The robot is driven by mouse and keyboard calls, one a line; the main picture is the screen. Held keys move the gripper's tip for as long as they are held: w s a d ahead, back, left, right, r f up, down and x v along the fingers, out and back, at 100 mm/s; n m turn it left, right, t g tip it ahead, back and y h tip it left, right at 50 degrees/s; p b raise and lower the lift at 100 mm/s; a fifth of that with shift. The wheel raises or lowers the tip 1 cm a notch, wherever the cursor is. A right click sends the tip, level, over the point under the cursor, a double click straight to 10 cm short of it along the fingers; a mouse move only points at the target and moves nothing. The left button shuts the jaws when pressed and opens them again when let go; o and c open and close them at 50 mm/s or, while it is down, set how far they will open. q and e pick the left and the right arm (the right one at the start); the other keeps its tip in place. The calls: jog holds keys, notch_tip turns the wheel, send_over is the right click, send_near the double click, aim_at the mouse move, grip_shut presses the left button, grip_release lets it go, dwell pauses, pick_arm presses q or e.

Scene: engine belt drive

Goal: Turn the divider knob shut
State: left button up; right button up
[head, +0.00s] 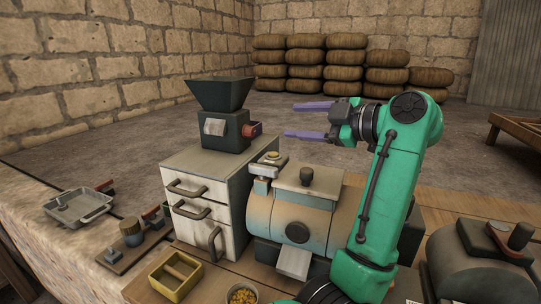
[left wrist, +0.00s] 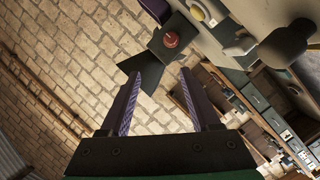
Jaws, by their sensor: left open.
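A dark green hopper machine (head: 222,112) stands on a grey cabinet left of centre in the head view. A red knob (head: 252,130) sticks out of its right side; I take it for the divider knob, though no label is readable. The red knob shows face-on as a disc in the left wrist view (left wrist: 171,39). How far it is turned I cannot tell. My left gripper (head: 291,120) is open and empty, its two purple fingers pointing left toward the knob with a gap between. In the left wrist view the fingertips (left wrist: 160,73) are apart, below the knob in the picture.
A drum-shaped machine (head: 290,208) with a dark top knob (head: 306,176) stands below my left gripper. The drawer cabinet (head: 207,208) bears the hopper machine. A grey tray (head: 80,208) and a yellow box (head: 175,276) lie to the left. Stacked sacks (head: 325,57) are far behind.

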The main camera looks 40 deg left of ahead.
pick_arm(q)
jog(key=d+f+h, duration=0.1)
send_near(253, 132)
jog(key=x, duration=0.8)
jog(key=shift+a, duration=0.4)
grip_shut()
